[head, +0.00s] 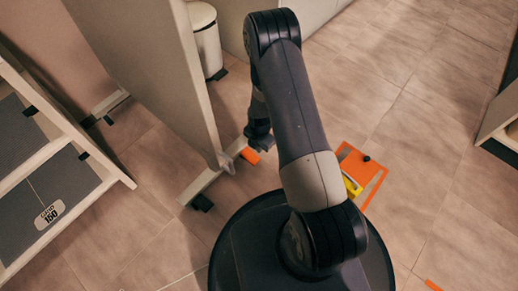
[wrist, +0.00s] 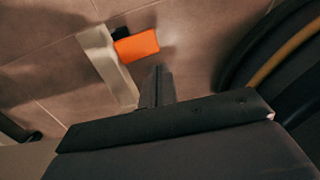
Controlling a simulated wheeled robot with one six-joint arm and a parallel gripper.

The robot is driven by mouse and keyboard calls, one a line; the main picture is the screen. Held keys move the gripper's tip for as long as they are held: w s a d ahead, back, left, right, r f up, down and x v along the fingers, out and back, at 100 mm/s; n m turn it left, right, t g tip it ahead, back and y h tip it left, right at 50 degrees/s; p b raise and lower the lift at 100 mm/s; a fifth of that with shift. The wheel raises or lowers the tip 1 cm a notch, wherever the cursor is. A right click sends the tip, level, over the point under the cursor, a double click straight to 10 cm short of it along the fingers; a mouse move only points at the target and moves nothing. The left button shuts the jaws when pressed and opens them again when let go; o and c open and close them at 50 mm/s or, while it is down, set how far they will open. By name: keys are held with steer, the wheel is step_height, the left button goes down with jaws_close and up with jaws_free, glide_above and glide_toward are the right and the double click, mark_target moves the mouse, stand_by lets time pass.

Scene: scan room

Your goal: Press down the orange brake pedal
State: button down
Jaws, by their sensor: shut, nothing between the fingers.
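The orange brake pedal (head: 250,155) sticks out near the floor from the foot of a pale upright panel, in the middle of the head view. In the wrist view the pedal (wrist: 137,45) is fully visible at the upper centre, beside a pale foot bar (wrist: 107,62). My gripper (wrist: 159,69) is shut and empty, with its fingertips just below and right of the pedal in that picture. A gap shows between them there. In the head view my gripper (head: 262,143) is close by the pedal, partly hidden by my arm.
The pale panel (head: 150,70) stands left of my arm. A white bin (head: 207,40) is behind it. A framed grey panel (head: 60,185) is at the left. An orange plate (head: 370,165) with a yellow part lies right of my arm. Tiled floor at the right is mostly clear.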

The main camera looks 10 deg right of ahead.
steer(key=r, duration=0.1)
steer(key=r+p, duration=0.1)
steer(key=r, duration=0.1)
steer(key=s+r, duration=0.1)
steer(key=r, duration=0.1)
steer(key=shift+d+r, duration=0.1)
steer(key=shift+d, duration=0.3)
